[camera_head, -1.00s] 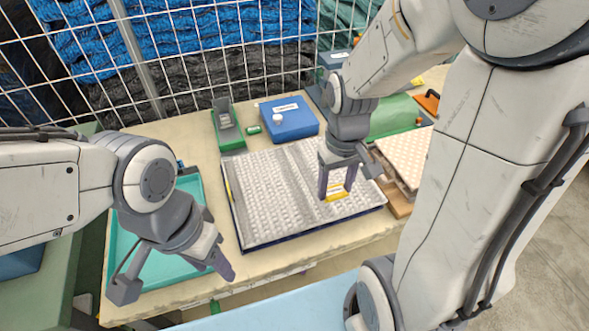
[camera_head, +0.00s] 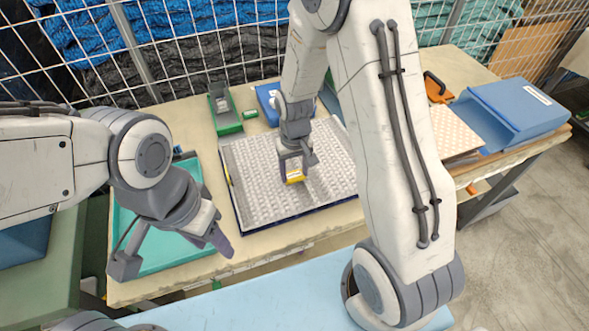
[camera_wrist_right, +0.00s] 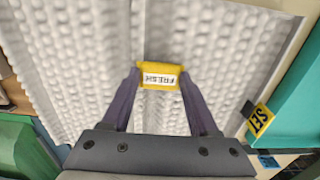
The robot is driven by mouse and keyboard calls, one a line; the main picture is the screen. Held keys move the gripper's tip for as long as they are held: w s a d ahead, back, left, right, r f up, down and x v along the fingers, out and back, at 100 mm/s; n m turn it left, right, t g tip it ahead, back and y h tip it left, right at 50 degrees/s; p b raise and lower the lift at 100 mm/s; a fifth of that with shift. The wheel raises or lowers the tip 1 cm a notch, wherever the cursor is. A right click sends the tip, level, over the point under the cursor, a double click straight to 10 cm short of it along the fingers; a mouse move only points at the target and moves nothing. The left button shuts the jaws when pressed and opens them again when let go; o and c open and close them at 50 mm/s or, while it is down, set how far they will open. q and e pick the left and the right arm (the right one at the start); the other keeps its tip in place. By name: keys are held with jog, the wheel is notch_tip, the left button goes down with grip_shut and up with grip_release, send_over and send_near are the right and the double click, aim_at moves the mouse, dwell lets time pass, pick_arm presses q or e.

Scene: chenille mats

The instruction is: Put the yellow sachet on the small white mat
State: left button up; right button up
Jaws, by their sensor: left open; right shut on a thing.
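The yellow sachet (camera_head: 295,177), with a white label, is between the fingers of my right gripper (camera_head: 293,170). The right wrist view shows the sachet (camera_wrist_right: 158,70) gripped at both ends, label reading "FRESH". It is over the large pale grey, knobbly mat (camera_head: 255,195); I cannot tell whether it touches it. A smaller cream-white, knobbly mat (camera_head: 453,130) lies to the right on a brown board, partly hidden by my right arm. My left gripper (camera_head: 174,256) is open and empty near the table's front left edge.
A teal tray (camera_head: 160,257) lies under my left arm. A green holder (camera_head: 225,112) and a blue box (camera_head: 267,98) stand behind the large mat. A blue sloped bin (camera_head: 512,112) is at the right. A "SET" tag (camera_wrist_right: 262,118) sits at the large mat's edge.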

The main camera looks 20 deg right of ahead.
aim_at(295, 175)
jog(key=shift+f, duration=0.1)
jog(key=shift+f, duration=0.15)
jog(key=o, duration=1.3)
notch_tip(295, 175, up, 12)
jog(key=b, duration=0.1)
jog(key=s+a+r+n, duration=0.1)
jog(key=s+a+n, duration=0.1)
jog(key=s, duration=0.5)
jog(key=s+a+r+n, duration=0.2)
jog(key=s+a, duration=0.3)
jog(key=s, duration=0.2)
jog(key=s+a+r+n+y, duration=0.1)
jog(key=s+a+n, duration=0.2)
jog(key=s, duration=0.4)
jog(key=shift+s+a+r, duration=0.15)
jog(key=shift+a+r, duration=0.25)
jog(key=shift+a, duration=0.15)
